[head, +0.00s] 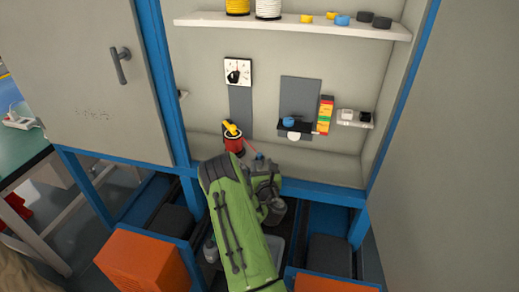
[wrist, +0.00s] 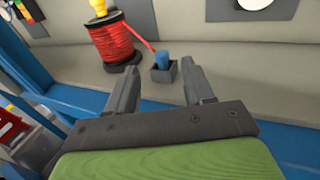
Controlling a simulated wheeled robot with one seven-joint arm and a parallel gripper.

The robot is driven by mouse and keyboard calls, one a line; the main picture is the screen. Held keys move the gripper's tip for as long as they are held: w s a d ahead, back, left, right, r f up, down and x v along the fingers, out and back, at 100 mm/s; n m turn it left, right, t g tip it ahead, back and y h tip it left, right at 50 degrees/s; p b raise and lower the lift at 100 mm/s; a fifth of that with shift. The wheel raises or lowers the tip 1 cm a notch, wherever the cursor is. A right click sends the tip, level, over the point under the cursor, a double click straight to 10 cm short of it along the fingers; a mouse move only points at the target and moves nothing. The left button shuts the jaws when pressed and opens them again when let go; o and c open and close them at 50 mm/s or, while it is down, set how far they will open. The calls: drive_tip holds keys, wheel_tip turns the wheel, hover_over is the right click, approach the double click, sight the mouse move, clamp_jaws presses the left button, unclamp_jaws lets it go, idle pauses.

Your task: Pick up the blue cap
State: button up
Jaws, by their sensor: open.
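A blue cylindrical piece (wrist: 162,60) sits upright in a small dark square holder (wrist: 163,74) in the wrist view. In the head view it is a small blue spot (head: 259,155) just beyond my gripper (head: 264,170). My gripper also shows in the wrist view (wrist: 158,72); its fingers are apart with nothing between them, and the holder lies beyond the tips. A round blue cap (head: 289,121) rests on the dark ledge of the grey panel. Another blue cap (head: 342,20) lies on the upper shelf. The frames do not show which blue piece the task means.
A red cable spool (wrist: 113,43) with a yellow top stands left of the holder, its strand running toward the holder. The upper shelf (head: 290,27) bears spools and more caps. A coloured block stack (head: 326,115) stands by the ledge. Blue frame posts flank the bay.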

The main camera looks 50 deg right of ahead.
sight(260, 156)
drive_tip(key=p+x, duration=0.3)
drive_tip(key=x, duration=0.1)
drive_tip(key=shift+w+d, duration=0.15)
drive_tip(key=shift+d, duration=0.05)
drive_tip(key=shift+w+d+f, duration=0.15)
drive_tip(key=shift+w+d, duration=0.15)
drive_tip(key=shift+d, duration=0.05)
clamp_jaws()
